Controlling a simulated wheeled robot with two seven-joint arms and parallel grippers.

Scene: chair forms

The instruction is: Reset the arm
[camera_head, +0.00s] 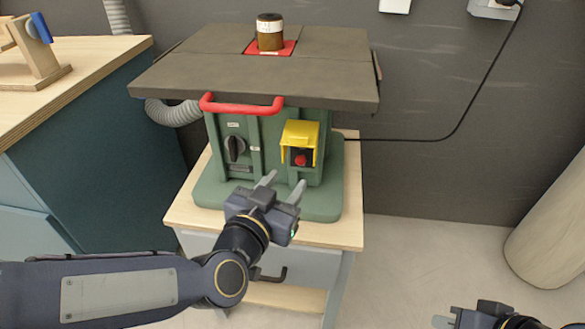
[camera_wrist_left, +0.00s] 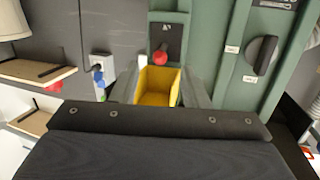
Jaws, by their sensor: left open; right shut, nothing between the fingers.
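My left gripper (camera_head: 285,183) is open and empty in front of the green machine (camera_head: 265,150), just below its yellow cover (camera_head: 300,133). The cover is flipped up, and the red button (camera_head: 301,159) shows beneath it. In the left wrist view, the machine appears turned over, with the yellow cover (camera_wrist_left: 157,85) between my two finger shapes and the red button (camera_wrist_left: 160,57) above it. I see no clear contact. My right gripper (camera_head: 445,318) is only partly in view at the bottom right, shut and empty.
The machine has a dark tabletop (camera_head: 190,73), a red handle (camera_head: 243,105) and a black dial (camera_head: 234,148). It stands on a wooden-topped cabinet (camera_head: 183,214). A workbench (camera_head: 95,70) is at left, a pale cylinder (camera_head: 555,235) at right. Floor between cabinet and cylinder is clear.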

